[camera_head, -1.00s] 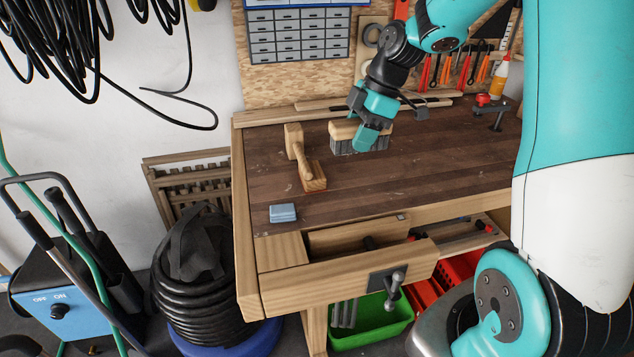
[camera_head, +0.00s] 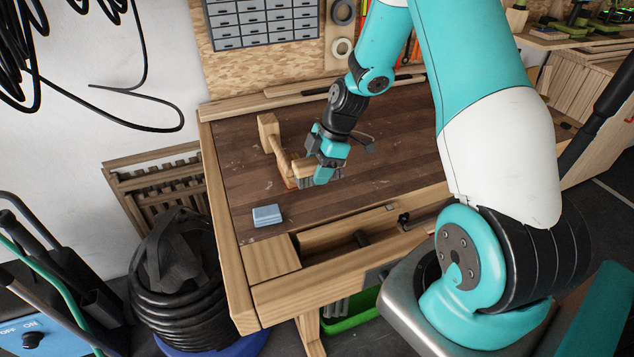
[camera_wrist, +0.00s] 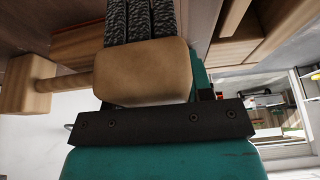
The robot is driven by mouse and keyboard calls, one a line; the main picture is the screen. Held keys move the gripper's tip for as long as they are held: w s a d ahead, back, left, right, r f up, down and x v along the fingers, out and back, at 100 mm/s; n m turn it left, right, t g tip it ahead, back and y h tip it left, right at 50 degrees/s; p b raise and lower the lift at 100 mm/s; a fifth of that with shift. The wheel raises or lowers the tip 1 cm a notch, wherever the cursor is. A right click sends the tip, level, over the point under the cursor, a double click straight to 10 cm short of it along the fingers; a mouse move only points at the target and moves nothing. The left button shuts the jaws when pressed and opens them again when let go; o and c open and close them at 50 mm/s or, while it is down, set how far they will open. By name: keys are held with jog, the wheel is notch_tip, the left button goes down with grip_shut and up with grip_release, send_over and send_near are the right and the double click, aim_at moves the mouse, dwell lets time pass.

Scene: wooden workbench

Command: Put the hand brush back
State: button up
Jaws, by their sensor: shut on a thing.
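The hand brush has a pale wooden block and dark grey bristles. My gripper (camera_head: 325,167) is shut on the brush (camera_head: 303,167), over the front left of the bench. In the wrist view the brush's wooden block (camera_wrist: 145,72) fills the middle, with rows of bristles above it and a teal finger (camera_wrist: 200,82) at its right. The gripper hides part of the brush in the head view. I cannot tell whether the bristles touch anything below.
A wooden mallet (camera_head: 268,134) lies close to the brush's left, its handle partly hidden. A light blue block (camera_head: 267,215) lies near the workbench's (camera_head: 235,170) front left corner.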

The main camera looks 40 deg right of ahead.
aim_at(318, 196)
jog(key=shift+f+p, duration=0.3)
jog(key=shift+f, duration=2.35)
jog(key=shift+f, duration=0.1)
jog(key=o, duration=0.6)
